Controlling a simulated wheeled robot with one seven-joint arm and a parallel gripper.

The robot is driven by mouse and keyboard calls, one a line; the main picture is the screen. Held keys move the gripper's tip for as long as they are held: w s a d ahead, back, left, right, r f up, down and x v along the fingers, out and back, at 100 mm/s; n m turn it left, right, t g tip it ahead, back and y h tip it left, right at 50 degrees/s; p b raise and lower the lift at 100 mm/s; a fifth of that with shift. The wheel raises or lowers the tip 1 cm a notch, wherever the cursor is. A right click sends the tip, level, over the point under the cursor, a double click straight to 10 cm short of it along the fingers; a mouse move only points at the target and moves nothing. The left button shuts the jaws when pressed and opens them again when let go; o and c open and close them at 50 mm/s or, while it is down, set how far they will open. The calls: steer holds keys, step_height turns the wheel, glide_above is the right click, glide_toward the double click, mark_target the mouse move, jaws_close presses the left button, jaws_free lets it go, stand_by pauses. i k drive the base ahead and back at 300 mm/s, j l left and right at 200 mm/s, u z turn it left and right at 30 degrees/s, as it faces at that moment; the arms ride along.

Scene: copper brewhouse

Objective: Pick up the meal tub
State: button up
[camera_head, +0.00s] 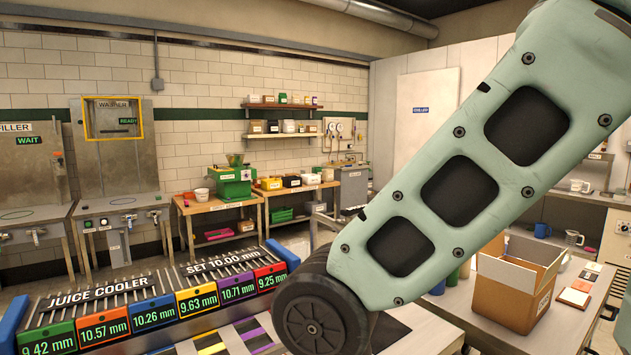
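I cannot tell for certain which container is the meal tub. A small reddish tub (201,194) stands on the wooden bench (222,204) at the back, left of a green mill-like machine (233,183). A smaller pale container (189,196) is beside it. More containers stand on the bench to the right, including a yellow-fronted bin (271,184) and a dark-topped one (292,181). My arm crosses the right half of the view in front of everything. My gripper is not visible, so its state and any hold do not show.
A juice cooler (110,297) with several coloured, numbered panels fills the front left. An open cardboard box (510,290) stands on the right table, with a blue mug (542,230) and clear jug (573,241) behind. Washer and filler stations line the left wall. My arm hides the middle right.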

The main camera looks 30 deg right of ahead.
mark_target(202, 195)
steer(key=l+z, duration=0.15)
steer(key=z, duration=1.3)
steer(key=i+l+z, duration=0.4)
steer(key=l, duration=0.35)
steer(key=i+l+z, duration=0.4)
steer(key=l, duration=0.3)
steer(key=i+l+z, duration=0.5)
steer(key=i, duration=0.95)
steer(key=i+l, duration=0.2)
steer(key=i, duration=0.8)
steer(key=i+l, duration=0.1)
steer(key=i, duration=0.75)
steer(key=i+u, duration=0.1)
steer(key=i, duration=0.7)
steer(key=i+u, duration=0.6)
steer(key=u, duration=0.2)
steer(key=i+l+u, duration=0.1)
steer(key=i+u, duration=0.3)
steer(key=i+j+u, duration=0.15)
steer(key=u, duration=0.3)
steer(key=i+u, duration=0.7)
steer(key=u, duration=0.15)
steer(key=i+l+u, duration=0.1)
steer(key=i+u, duration=0.25)
steer(key=i, duration=1.4)
